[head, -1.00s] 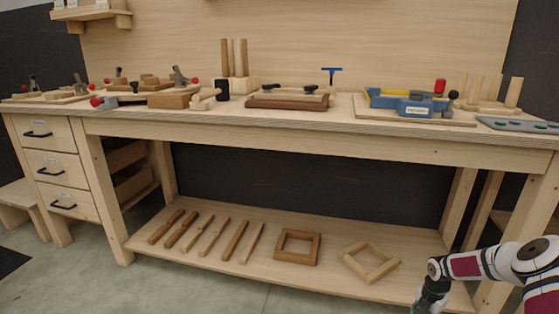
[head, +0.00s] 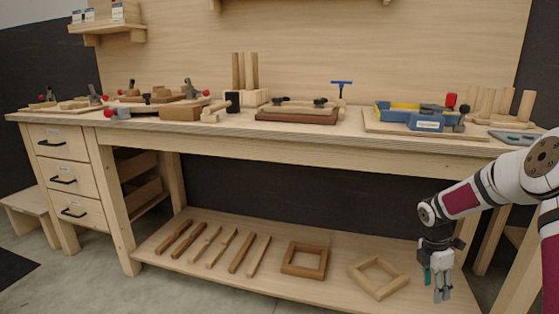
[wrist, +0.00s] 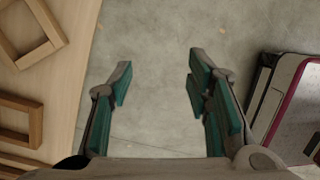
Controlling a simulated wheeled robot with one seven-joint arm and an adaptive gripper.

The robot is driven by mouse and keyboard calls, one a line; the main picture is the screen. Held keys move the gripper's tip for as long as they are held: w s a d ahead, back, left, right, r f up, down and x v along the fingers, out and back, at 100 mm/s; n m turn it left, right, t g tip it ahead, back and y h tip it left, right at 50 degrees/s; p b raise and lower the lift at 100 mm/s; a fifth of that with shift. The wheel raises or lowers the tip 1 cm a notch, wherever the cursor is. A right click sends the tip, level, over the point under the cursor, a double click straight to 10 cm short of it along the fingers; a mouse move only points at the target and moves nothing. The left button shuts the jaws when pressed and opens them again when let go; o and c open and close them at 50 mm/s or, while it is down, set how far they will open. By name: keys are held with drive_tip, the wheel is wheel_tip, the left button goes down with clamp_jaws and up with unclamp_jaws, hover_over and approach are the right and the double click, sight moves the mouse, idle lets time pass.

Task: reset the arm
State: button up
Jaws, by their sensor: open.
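My gripper (head: 440,288) hangs from my white and dark red arm at the right of the head view, pointing down in front of the lower shelf. In the wrist view my gripper (wrist: 160,88) has its two green-padded fingers spread wide apart. Nothing is between them; only the grey floor (wrist: 155,45) shows there. My arm is bent, with its elbow up near the right end of the workbench (head: 300,142).
The lower shelf (head: 330,287) bears two square wooden frames (head: 304,260) (head: 378,277) and several wooden strips (head: 212,248). Clamps, blocks and a blue and yellow fixture (head: 418,116) stand on the bench top. Open floor lies in front at the left.

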drive_tip(key=s+a+r+m+h, duration=0.1)
drive_tip(key=s+a+r+m, duration=0.55)
drive_tip(key=r, duration=0.65)
drive_tip(key=s+a+r+m, duration=0.4)
drive_tip(key=s+a+r, duration=0.4)
drive_tip(key=s+r, duration=0.45)
drive_tip(key=s+a+m+y, duration=0.1)
drive_tip(key=s+a+m, duration=0.2)
drive_tip(key=s, duration=0.5)
drive_tip(key=s+a+r+m+t+y, duration=0.1)
drive_tip(key=s+a+m, duration=0.25)
drive_tip(key=s, duration=0.45)
drive_tip(key=s+a+m+y, duration=0.1)
drive_tip(key=s+a+m, duration=0.25)
drive_tip(key=s, duration=0.45)
wheel_tip(320, 180, up, 38)
drive_tip(key=n+t+p, duration=0.1)
drive_tip(key=t+p, duration=0.3)
drive_tip(key=p, duration=3.2)
drive_tip(key=shift+w, duration=0.4)
